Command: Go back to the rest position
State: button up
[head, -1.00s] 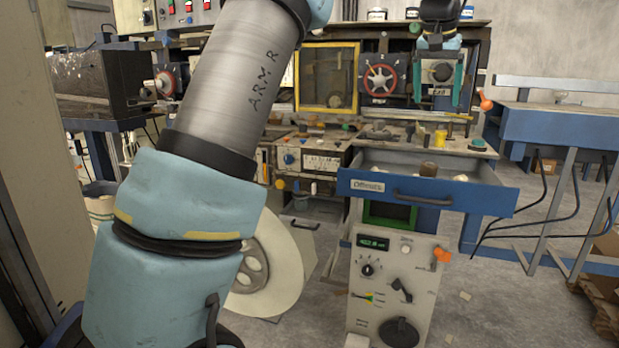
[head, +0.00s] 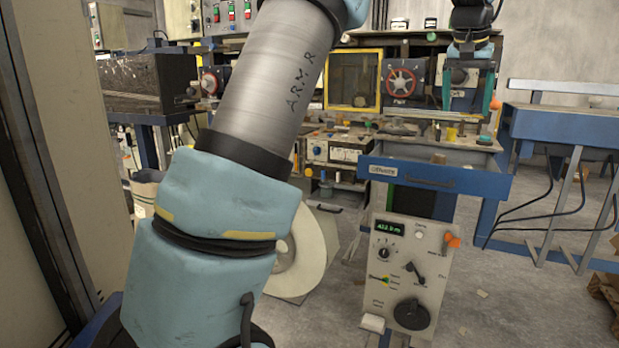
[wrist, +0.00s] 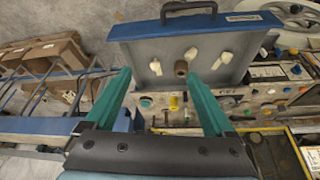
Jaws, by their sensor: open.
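My gripper (head: 468,103) hangs fingers-down at the upper right of the head view, in front of the machine's dial panels. Its two green fingers are spread with nothing between them. In the wrist view my gripper (wrist: 157,78) also shows open, with the pulled-out drawer beyond the fingertips. The blue-fronted drawer (head: 470,180) is open below the gripper in the head view. In the wrist view the drawer (wrist: 230,65) holds several white pieces and a brown cylinder (wrist: 181,68). My arm covers much of the left of the head view.
A control box (head: 405,265) with dials and a green display stands under the drawer. A large pale roll (head: 305,255) is partly behind my arm. A blue bench (head: 565,125) with hanging cables is at the right.

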jog(key=a+f+n+y, duration=0.1)
jog(key=a+f, duration=0.6)
jog(key=a, duration=0.4)
jog(key=a+f+n+y, duration=0.1)
jog(key=a+f+n, duration=0.1)
jog(key=a+f, duration=0.75)
jog(key=s+a+f+n+g, duration=0.1)
jog(key=s+a+f, duration=0.4)
jog(key=s+a, duration=0.3)
jog(key=s+a+f+n+g, duration=0.1)
jog(key=s+a+f+n, duration=0.1)
jog(key=s+a+f, duration=0.3)
jog(key=s+a, duration=0.3)
jog(key=a, duration=0.4)
jog(key=shift+s+f, duration=0.25)
jog(key=shift+f, duration=0.1)
